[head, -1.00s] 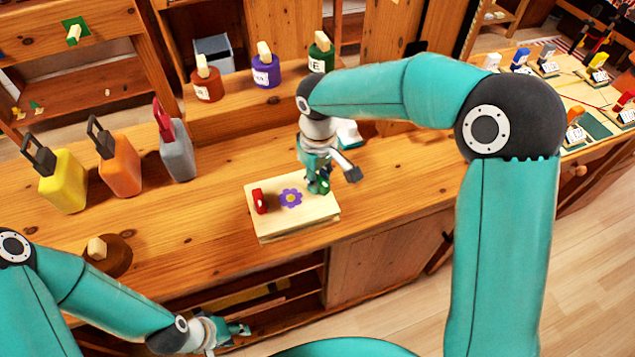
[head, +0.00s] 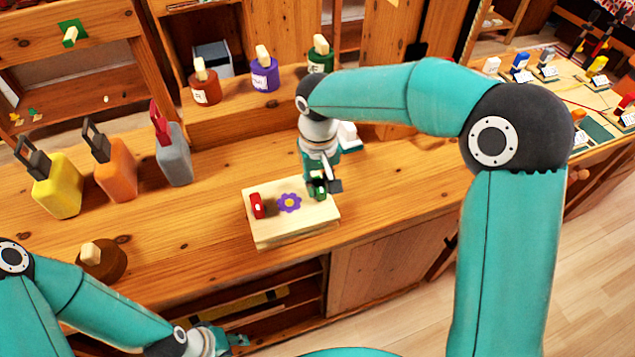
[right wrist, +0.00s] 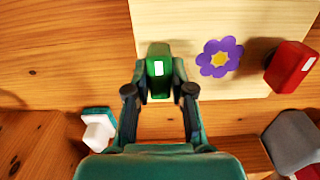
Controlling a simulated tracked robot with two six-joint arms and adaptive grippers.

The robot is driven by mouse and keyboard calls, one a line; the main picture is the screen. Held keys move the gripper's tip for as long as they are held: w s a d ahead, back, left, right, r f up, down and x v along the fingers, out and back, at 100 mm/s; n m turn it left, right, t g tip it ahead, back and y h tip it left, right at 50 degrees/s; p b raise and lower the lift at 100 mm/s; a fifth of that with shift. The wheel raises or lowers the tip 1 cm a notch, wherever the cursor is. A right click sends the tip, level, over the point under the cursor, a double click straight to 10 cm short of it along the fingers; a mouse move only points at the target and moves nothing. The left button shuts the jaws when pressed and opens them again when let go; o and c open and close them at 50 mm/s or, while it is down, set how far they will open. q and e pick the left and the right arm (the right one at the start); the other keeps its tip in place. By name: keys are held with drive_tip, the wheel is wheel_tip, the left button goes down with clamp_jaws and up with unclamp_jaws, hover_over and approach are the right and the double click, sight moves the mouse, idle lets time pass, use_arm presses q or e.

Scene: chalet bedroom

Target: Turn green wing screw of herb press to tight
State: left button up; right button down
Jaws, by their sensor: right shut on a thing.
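The herb press (head: 285,232) is a pale wooden block on the counter, with a purple flower (head: 289,203) on its top. Its red wing screw (head: 257,205) stands at the left end, and it also shows in the right wrist view (right wrist: 291,67). The green wing screw (right wrist: 158,67) is at the other end, between the fingers of my right gripper (right wrist: 159,90). My right gripper, seen in the head view (head: 320,187), points down and is shut on the green wing screw. My left gripper (head: 238,340) is low in front of the counter, away from the press; its fingers are too small to read.
Yellow (head: 55,185), orange (head: 116,168) and grey (head: 173,155) bottles stand at the left of the counter. A round brown wooden piece (head: 103,262) lies at the front left. A white and teal object (head: 349,137) stands behind my right gripper. The counter right of the press is clear.

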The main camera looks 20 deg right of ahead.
sight(318, 183)
drive_tip(key=shift+w, duration=0.1)
drive_tip(key=c, duration=1)
unclamp_jaws()
drive_tip(key=shift+r, duration=0.1)
wheel_tip(318, 183, up, 12)
